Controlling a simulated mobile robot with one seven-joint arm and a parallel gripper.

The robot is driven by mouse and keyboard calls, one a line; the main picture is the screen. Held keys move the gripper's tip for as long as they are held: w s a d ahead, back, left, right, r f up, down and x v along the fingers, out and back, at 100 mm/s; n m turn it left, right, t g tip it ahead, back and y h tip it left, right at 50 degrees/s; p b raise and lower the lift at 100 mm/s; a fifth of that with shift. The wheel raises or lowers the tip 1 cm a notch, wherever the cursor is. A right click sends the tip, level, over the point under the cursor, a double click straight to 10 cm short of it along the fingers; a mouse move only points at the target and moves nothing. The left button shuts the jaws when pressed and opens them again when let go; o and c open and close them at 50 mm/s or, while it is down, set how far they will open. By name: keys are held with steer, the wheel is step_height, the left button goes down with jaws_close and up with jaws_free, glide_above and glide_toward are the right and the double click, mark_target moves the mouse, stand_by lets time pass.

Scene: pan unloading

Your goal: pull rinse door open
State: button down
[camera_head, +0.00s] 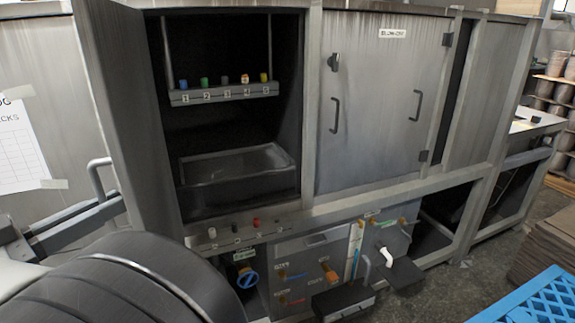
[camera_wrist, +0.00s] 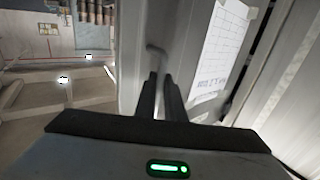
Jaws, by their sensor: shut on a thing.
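The machine's left bay stands uncovered. A grey metal panel (camera_head: 118,110), seemingly the rinse door swung out, stands at its left side; I read no label on it. A bent bar handle (camera_head: 98,172) sticks out from its left side. My gripper (camera_head: 92,202) reaches it from the left, partly hidden by my arm. In the wrist view, my gripper's dark fingers (camera_wrist: 161,88) are close together around the lower part of the handle (camera_wrist: 156,56), beside a grey metal face.
Inside the bay are a rack with several coloured caps (camera_head: 222,95) and a basin (camera_head: 236,165). The blow-off door (camera_head: 380,110) at right is shut. A check sheet (camera_head: 18,150) hangs at far left. Valves and boxes (camera_head: 325,270) sit low in front. A blue crate (camera_head: 540,300) is at lower right.

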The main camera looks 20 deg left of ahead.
steer(key=shift+s+a+r+h, duration=0.15)
steer(key=shift+s+a+h, duration=0.2)
steer(key=shift+a, duration=0.3)
steer(key=c, duration=2.1)
jaws_free()
steer(key=shift+w, duration=0.15)
step_height(320, 180, up, 10)
steer(key=p, duration=0.3)
